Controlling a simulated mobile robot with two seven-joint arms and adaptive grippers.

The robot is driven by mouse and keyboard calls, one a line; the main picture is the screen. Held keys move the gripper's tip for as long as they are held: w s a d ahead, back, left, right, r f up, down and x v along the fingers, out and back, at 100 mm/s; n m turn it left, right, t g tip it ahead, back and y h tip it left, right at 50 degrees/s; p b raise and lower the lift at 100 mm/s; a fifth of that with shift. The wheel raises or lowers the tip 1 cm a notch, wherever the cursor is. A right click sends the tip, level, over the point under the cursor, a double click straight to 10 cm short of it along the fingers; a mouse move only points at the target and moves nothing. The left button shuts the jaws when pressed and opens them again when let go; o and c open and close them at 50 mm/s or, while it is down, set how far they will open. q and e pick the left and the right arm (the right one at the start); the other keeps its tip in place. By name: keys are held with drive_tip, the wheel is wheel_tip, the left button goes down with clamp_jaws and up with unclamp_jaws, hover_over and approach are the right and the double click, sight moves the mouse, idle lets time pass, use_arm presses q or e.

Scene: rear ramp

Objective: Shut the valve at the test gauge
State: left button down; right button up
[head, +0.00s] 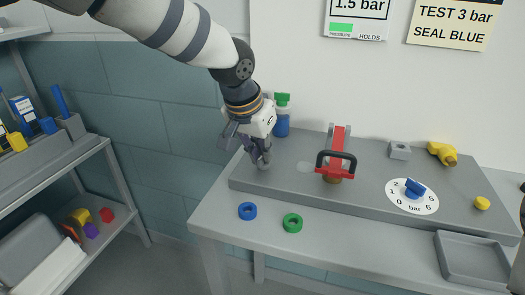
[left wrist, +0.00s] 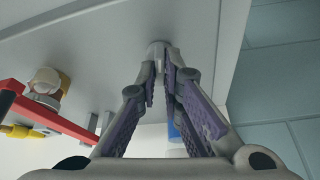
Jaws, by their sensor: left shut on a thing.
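The dial plate (head: 412,197), white with bar numbers, lies on the grey board and has a blue handle (head: 415,187) on it. A red lever (head: 337,140) with a black loop stands mid-board over a brass base; a red bar (left wrist: 55,122) shows in the left wrist view. My left gripper (head: 262,162) is at the board's left end, left of the red lever. It is shut on a small grey post (left wrist: 158,48), seen between the fingertips in the left wrist view. The fingers partly hide it. My right gripper does not show.
A blue ring (head: 248,211) and a green ring (head: 292,222) lie on the table front. A blue bottle with green top (head: 282,115) stands behind my gripper. A grey block (head: 400,150), yellow fitting (head: 442,152), yellow knob (head: 482,203) and tray (head: 440,262) are to the right.

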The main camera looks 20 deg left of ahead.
use_arm(q)
drive_tip(key=m+h, duration=0.1)
drive_tip(key=m, duration=0.2)
drive_tip(key=shift+a+f+m+g, duration=0.1)
drive_tip(key=shift+m+g, duration=0.3)
drive_tip(key=m, duration=0.1)
drive_tip(key=m+h, duration=0.1)
drive_tip(key=shift+w+f+m+g+b, duration=0.1)
drive_tip(key=shift+w+m+g+b, duration=0.05)
drive_tip(key=shift+m+g+b, duration=0.2)
drive_tip(key=m, duration=0.2)
drive_tip(key=m+g+h+b, duration=0.1)
drive_tip(key=m, duration=0.1)
drive_tip(key=shift+w+a+m+g, duration=0.1)
drive_tip(key=shift+m+g, duration=0.15)
drive_tip(key=shift+m+g+b, duration=0.8)
drive_tip(key=shift+m+b, duration=0.15)
drive_tip(key=shift+m, duration=1.15)
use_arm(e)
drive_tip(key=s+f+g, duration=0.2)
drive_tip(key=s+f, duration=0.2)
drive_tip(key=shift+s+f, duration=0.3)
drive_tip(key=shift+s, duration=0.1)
use_arm(q)
drive_tip(key=c, duration=1.7)
unclamp_jaws()
drive_tip(key=shift+r, duration=0.2)
